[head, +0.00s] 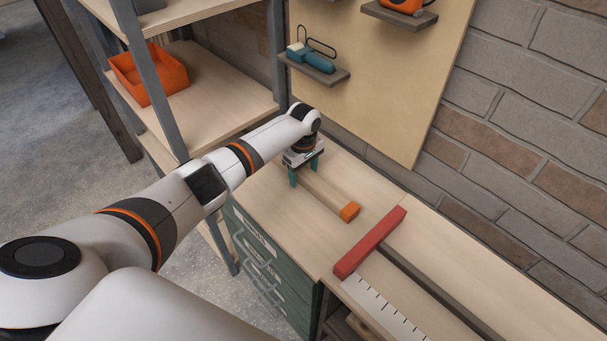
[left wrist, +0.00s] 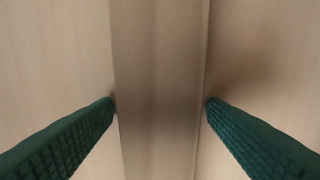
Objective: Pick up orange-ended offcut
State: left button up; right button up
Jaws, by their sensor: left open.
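The orange-ended offcut (head: 328,196) is a pale wooden bar lying on the light wooden bench top, its orange end toward the lower right in the head view. My left gripper (head: 305,181) is over the bar's far end, pointing down with its green fingers apart. In the left wrist view the bar (left wrist: 158,90) runs up the middle of the picture. The fingertips of my left gripper (left wrist: 160,104) stand one on each side of it, open and very close to its edges. I cannot tell whether they touch it. My right gripper is not in view.
A red block (head: 369,242) lies across a dark rail on the bench, right of the offcut, beside a white marked ruler (head: 384,308). A shelf unit with an orange bin (head: 149,75) stands at the left.

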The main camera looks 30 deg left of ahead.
pick_arm(q)
jog(key=c, duration=1.2)
jog(key=shift+r, duration=0.15)
jog(key=shift+c, duration=0.2)
